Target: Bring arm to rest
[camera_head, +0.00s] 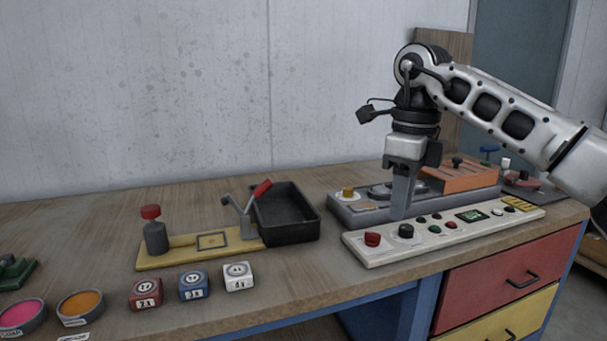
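My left gripper is not in view.
A black tray (287,236) and a yellow plate (190,250) with a red-handled lever (259,190) stand left of the panel. Red (146,294), blue (194,285) and white (238,276) blocks line the front. An orange block (462,177) sits behind the panel.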

